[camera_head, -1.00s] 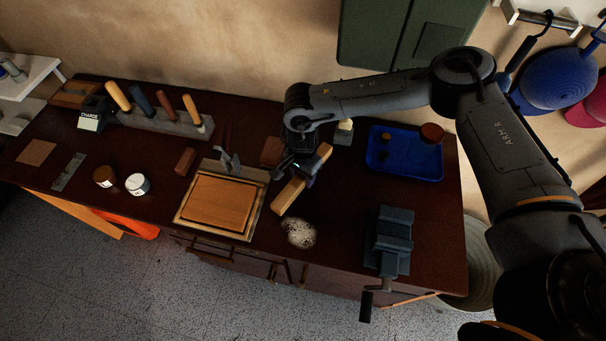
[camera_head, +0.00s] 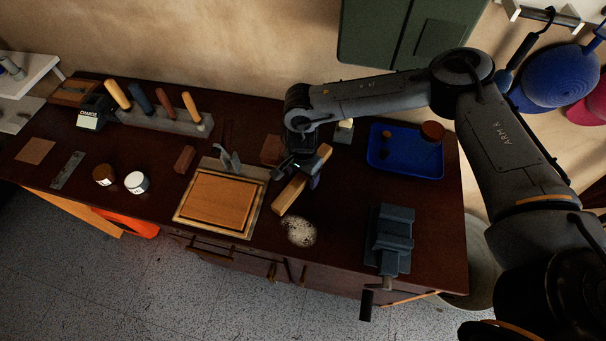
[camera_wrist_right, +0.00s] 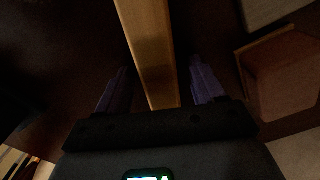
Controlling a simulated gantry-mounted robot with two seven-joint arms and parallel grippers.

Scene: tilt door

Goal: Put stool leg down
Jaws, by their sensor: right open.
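In the right wrist view the wooden bar (camera_wrist_right: 148,45) runs between the two fingers. My right gripper (camera_head: 305,172) is over the bar, with its open fingers (camera_wrist_right: 162,88) on either side and a dark gap showing beside each one. Part of the bar is hidden under the gripper in the head view. My left gripper is not in view.
A framed board (camera_head: 220,202) lies left of the bar. A blue tray (camera_head: 405,168) and a grey vise (camera_head: 389,240) stand to the right. A pale dusty patch (camera_head: 299,231) is in front. A small block (camera_head: 273,150) is just behind the gripper.

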